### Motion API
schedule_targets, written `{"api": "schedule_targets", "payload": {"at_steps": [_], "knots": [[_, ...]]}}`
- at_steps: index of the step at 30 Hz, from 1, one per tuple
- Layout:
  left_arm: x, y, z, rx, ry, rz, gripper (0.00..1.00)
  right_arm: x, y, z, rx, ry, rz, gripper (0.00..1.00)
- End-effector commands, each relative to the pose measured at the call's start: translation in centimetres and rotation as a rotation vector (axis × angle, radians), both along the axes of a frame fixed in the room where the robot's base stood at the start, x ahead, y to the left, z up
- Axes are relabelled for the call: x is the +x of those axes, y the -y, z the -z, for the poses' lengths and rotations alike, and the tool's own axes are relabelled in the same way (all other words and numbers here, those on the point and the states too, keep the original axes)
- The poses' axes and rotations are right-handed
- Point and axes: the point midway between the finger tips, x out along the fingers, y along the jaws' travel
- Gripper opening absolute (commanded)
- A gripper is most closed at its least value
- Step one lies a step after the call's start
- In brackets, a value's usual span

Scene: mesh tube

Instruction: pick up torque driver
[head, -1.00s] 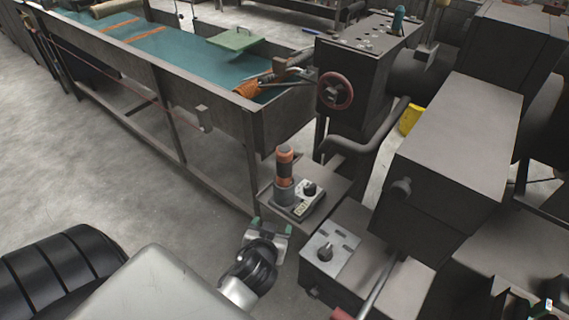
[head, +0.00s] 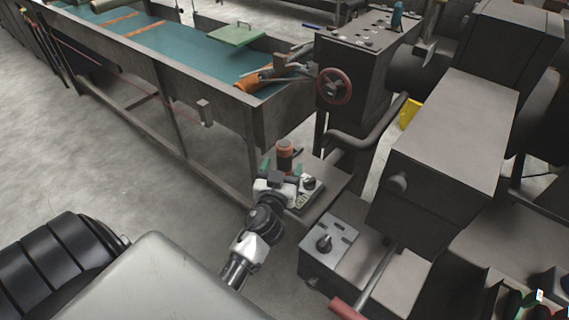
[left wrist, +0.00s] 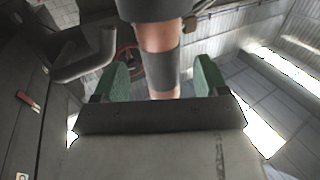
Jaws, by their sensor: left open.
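The torque driver (head: 285,148) stands upright on a small shelf, its orange top showing above my gripper in the head view. Its lower part is hidden behind the gripper there. In the left wrist view its orange and dark grey body (left wrist: 158,42) runs down between the two green fingers. My left gripper (head: 281,172) is open at the driver, with its fingers on either side; the left wrist view shows it too (left wrist: 160,78). Gaps show between the driver and both fingers. My right gripper is not in view.
A small control box (head: 309,186) with a knob sits on the shelf (head: 328,188) right beside the driver. A grey box with a knob plate (head: 328,240) is close in front. A red handwheel (head: 334,86) and a long blue-green trough (head: 185,40) lie behind. Open floor is at the left.

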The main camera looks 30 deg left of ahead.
Motion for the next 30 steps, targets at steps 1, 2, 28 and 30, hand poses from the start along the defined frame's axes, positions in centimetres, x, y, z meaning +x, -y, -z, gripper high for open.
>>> {"api": "schedule_targets", "payload": {"at_steps": [1, 2, 28, 30], "knots": [[0.6, -0.3, -0.4, 0.004, 0.001, 0.0, 0.73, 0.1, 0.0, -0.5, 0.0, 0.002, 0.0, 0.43], [0.9, -0.4, -0.5, 0.004, 0.001, 0.0, 0.73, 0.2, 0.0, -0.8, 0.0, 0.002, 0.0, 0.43], [4.6, -1.9, -0.3, 0.0, 0.0, 0.0, 0.26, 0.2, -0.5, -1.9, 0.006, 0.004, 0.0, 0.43], [4.6, -1.9, -0.3, 0.0, 0.0, 0.0, 0.15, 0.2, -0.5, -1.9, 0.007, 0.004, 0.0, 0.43]]}}
